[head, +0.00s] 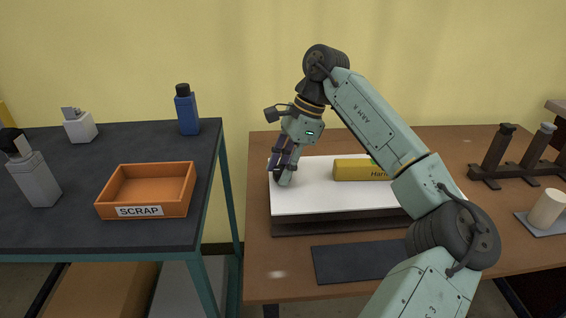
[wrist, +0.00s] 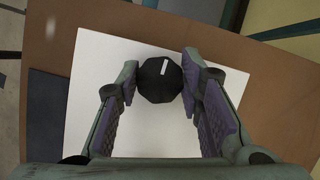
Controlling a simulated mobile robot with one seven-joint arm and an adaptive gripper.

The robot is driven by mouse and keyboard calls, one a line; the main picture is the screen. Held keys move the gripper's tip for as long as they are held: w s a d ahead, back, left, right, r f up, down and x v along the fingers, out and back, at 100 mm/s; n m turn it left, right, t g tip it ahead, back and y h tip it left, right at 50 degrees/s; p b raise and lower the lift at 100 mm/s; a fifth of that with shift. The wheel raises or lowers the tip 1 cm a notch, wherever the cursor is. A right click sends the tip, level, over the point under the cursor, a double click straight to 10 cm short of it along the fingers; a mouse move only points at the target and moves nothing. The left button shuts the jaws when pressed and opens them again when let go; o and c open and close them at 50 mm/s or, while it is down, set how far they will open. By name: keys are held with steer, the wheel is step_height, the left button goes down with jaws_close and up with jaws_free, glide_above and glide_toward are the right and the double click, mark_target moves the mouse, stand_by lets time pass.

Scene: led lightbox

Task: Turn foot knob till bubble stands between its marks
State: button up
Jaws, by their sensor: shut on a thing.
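The black faceted foot knob (wrist: 158,84) with a white pointer line shows in the wrist view at the edge of the white board. My gripper (wrist: 161,64) is shut on this knob, with one finger on each side. In the head view, my gripper (head: 284,176) points down at the left end of the white board (head: 310,198); the knob is mostly hidden there. A yellow level (head: 350,170) with dark lettering lies on the board. My arm hides its right part, and I cannot make out its bubble or marks.
A dark mat (head: 345,263) lies in front of the board. A dark rack (head: 505,165) and a pale cup (head: 547,208) stand at the right. The left table holds an orange scrap tray (head: 147,190) and several bottles. A gap separates the tables.

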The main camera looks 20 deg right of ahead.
steer(key=shift+a+f+n+g, duration=0.1)
steer(key=shift+f+n+g, duration=0.15)
steer(key=shift+n, duration=0.35)
steer(key=shift+s, duration=0.1)
steer(key=o, duration=1.2)
steer(key=shift+r, duration=0.1)
steer(key=shift+c, duration=0.2)
steer(key=shift+p, duration=0.3)
steer(key=v, duration=1.2)
